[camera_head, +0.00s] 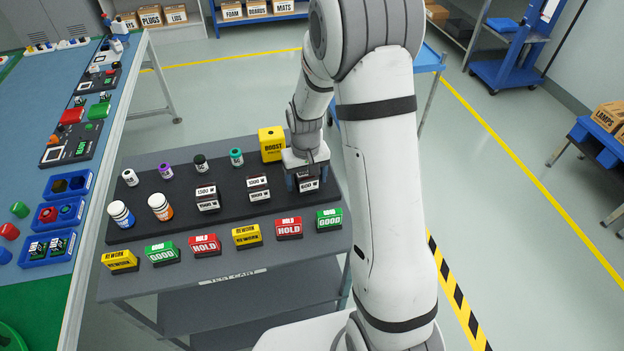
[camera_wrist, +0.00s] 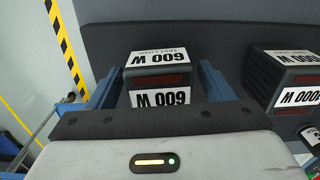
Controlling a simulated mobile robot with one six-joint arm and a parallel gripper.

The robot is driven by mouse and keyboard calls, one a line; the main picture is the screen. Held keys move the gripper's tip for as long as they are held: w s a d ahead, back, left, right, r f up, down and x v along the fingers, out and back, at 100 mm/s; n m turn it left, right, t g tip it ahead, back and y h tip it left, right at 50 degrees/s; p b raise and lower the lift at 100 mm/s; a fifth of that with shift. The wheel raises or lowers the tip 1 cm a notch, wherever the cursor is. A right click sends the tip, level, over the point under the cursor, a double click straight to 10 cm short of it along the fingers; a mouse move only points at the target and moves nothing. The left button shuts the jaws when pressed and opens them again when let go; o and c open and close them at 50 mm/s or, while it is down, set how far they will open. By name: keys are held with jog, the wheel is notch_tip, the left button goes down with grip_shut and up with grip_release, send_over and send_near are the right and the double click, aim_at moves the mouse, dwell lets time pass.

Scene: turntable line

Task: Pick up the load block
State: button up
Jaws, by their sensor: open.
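The load block (camera_head: 308,184) is a small dark block with white labels reading 600 W, at the right end of the black mat on the test cart. In the wrist view the block (camera_wrist: 160,58) shows upside down, with one label on top and one on its face. My gripper (camera_head: 307,179) is low over it with its blue fingers apart. In the wrist view the fingers of my gripper (camera_wrist: 161,88) stand on either side of the block, with a narrow gap visible. The block's lower part is hidden by the gripper body.
A 1000 W block (camera_head: 258,188) and a 1500 W block (camera_head: 207,199) stand to the left. A yellow boost pack (camera_head: 272,145) stands close behind my gripper. Several coloured tags, including a green GOOD one (camera_head: 329,219), line the front of the cart (camera_head: 195,284).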

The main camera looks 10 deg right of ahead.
jog(key=shift+f, duration=0.25)
jog(key=shift+c, duration=0.5)
jog(key=c, duration=1.3)
